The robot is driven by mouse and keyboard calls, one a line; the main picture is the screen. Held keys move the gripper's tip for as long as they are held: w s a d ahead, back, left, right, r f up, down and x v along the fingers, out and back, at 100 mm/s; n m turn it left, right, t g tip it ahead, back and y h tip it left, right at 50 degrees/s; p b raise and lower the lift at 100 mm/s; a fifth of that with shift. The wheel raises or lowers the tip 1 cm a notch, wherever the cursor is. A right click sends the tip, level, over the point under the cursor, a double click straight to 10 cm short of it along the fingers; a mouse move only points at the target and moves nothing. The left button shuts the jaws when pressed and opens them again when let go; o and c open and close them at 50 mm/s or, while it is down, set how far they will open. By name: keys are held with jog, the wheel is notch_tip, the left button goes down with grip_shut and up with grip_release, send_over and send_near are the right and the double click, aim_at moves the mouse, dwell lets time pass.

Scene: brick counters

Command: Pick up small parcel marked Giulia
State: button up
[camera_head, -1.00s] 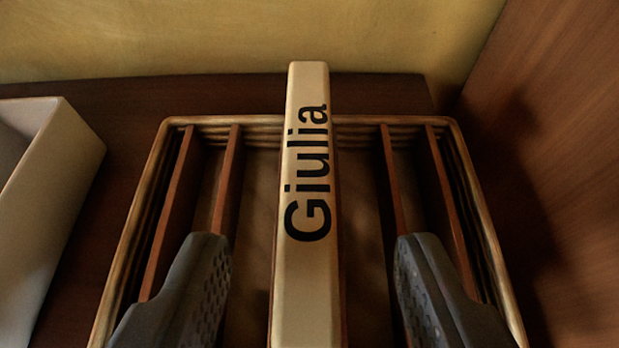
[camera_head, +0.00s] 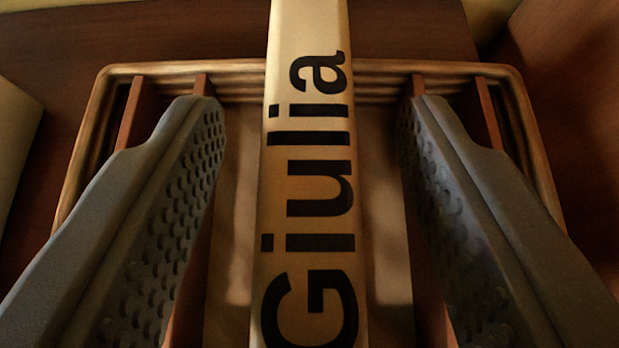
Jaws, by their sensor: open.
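The small parcel marked Giulia (camera_head: 308,225) is a narrow tan box with black lettering on its top face. It stands in the middle of a wooden slotted rack (camera_head: 240,68), between upright dividers. My gripper (camera_head: 312,105) is open, with one dark studded finger on each side of the parcel. There is a visible gap between each finger and the parcel, so neither touches it. The parcel's lower part and its near end are hidden.
Thin wooden dividers (camera_head: 139,112) stand on both sides within the rack, close to my fingers. A pale box (camera_head: 15,140) is at the left edge. A brown wooden wall (camera_head: 565,90) rises on the right. A yellowish wall is behind.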

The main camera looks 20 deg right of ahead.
grip_shut()
jog(key=shift+r, duration=0.1)
